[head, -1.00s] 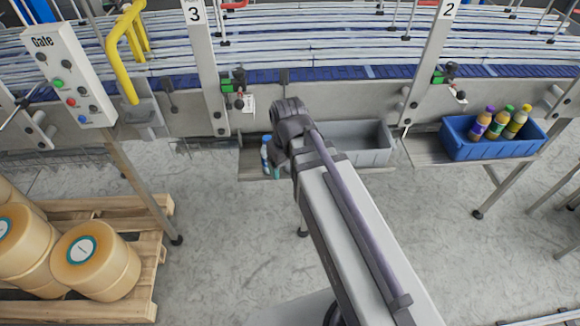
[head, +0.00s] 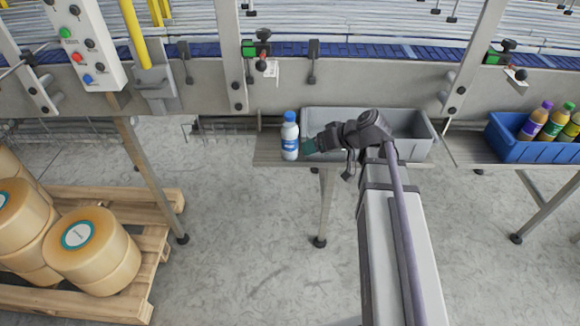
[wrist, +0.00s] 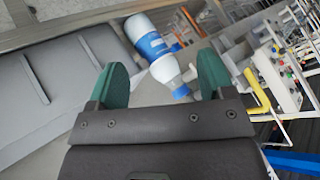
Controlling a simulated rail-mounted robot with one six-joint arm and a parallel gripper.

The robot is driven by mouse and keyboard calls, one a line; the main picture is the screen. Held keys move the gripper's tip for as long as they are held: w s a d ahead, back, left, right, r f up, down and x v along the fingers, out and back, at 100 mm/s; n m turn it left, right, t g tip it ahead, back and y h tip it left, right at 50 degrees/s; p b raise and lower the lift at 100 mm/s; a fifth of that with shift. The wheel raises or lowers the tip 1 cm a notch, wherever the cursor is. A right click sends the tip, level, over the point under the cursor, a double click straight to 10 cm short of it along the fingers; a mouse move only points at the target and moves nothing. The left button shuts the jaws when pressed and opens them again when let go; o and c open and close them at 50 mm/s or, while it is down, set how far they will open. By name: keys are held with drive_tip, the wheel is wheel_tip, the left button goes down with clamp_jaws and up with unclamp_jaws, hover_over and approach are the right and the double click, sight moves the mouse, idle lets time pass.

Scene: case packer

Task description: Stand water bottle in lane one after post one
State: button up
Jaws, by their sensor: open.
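The water bottle (head: 290,136), white and clear with a blue cap and blue label, stands upright on a small metal shelf (head: 268,155) left of a grey bin. My gripper (head: 309,146) is just right of the bottle, level with its lower half, with its jaws towards it. In the wrist view the bottle (wrist: 153,47) lies ahead of and between the two green fingers of my open gripper (wrist: 162,78). No clear hold on it shows. Post one and lane one cannot be identified in these frames.
The grey bin (head: 421,151) looks empty behind my arm. A blue crate (head: 513,151) with several juice bottles is at the right. A blue conveyor belt (head: 212,52) runs along the back. A pallet (head: 165,202) with tan drums stands at the left. Bare floor lies in front.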

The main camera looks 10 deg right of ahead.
sight(285, 115)
drive_tip(key=w+r+n+t+y+p, duration=0.2)
drive_tip(key=w+r+n+t+y, duration=0.1)
drive_tip(key=w+r+n+t, duration=0.25)
drive_tip(key=shift+n+g, duration=0.25)
drive_tip(key=shift+g, duration=0.1)
drive_tip(key=b+x, duration=0.2)
drive_tip(key=x, duration=0.3)
drive_tip(key=shift+w+f, duration=0.1)
drive_tip(key=shift+w, duration=0.15)
drive_tip(key=b+x, duration=0.1)
drive_tip(key=x, duration=0.4)
drive_tip(key=shift+w+a+f+b, duration=0.1)
drive_tip(key=shift+f+b, duration=0.05)
drive_tip(key=shift+b, duration=0.25)
clamp_jaws()
drive_tip(key=shift+r, duration=0.2)
